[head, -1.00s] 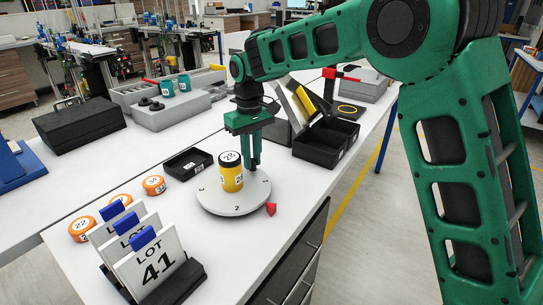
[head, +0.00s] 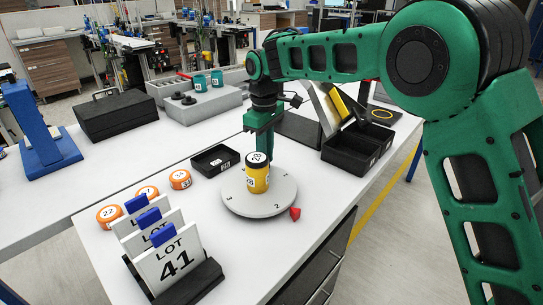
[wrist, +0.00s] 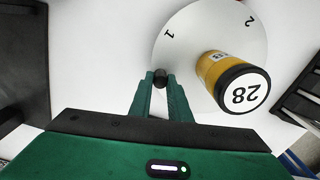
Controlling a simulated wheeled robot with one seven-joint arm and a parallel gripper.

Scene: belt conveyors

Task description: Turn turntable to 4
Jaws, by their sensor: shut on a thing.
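The turntable (head: 237,205) is a pale round disc on the white bench. In the head view a 2 is near its front right edge and a 3 at its left. The wrist view shows the turntable (wrist: 190,40) with a 1 and a 2. A red pointer (head: 295,213) sits beside the front right edge, close to the 2. A yellow jar (head: 258,181) with a black lid marked 28 stands upright on the disc. My gripper (wrist: 160,88) is shut on a small dark knob (wrist: 160,76) at the disc's edge. In the head view the jar partly hides the fingertips.
A small black tray (head: 215,161) lies behind left of the disc. Several orange round containers (head: 180,180) and a rack of LOT cards (head: 168,262) stand at the left front.

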